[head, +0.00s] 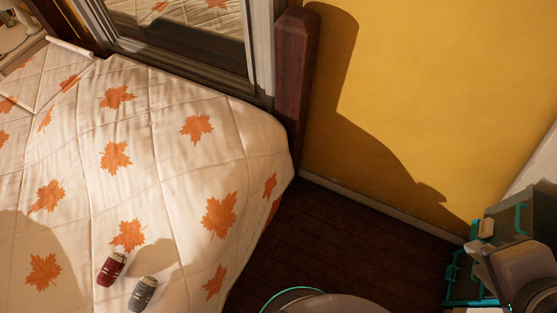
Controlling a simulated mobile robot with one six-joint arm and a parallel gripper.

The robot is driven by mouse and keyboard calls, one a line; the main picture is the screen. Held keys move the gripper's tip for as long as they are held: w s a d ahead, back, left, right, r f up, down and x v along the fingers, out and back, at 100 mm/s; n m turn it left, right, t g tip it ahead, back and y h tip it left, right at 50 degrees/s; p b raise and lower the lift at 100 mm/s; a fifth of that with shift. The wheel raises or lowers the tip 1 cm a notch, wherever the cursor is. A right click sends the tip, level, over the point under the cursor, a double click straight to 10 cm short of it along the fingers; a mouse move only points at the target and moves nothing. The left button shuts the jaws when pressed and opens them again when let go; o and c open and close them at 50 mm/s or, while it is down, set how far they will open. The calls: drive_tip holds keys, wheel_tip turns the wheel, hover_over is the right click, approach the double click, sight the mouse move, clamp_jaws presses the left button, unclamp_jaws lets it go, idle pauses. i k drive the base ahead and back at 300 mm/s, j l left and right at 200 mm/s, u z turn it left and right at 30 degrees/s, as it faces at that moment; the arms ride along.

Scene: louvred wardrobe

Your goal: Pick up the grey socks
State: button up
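The grey socks (143,294) are a rolled bundle with a pale top end, lying on the bed (170,218) near the bottom edge of the head view. A dark red rolled bundle (111,269) lies just up and to the left of them, with a small gap between. Nothing covers the grey socks. My gripper does not show clearly in this view, so its distance from the socks cannot be told.
The bed cover is white with orange leaves. A dark wooden post (295,75) stands at the bed's far corner, beside a framed window or mirror (185,30). Dark floor (330,235) lies clear between the bed and the yellow wall (430,95).

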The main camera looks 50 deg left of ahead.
sight(144, 292)
drive_tip(key=u, duration=4.05)
drive_tip(key=i+j+z, duration=0.2)
drive_tip(key=i+j, duration=0.15)
drive_tip(key=j, duration=0.25)
drive_tip(key=i+j+z, duration=0.1)
drive_tip(key=j, duration=0.2)
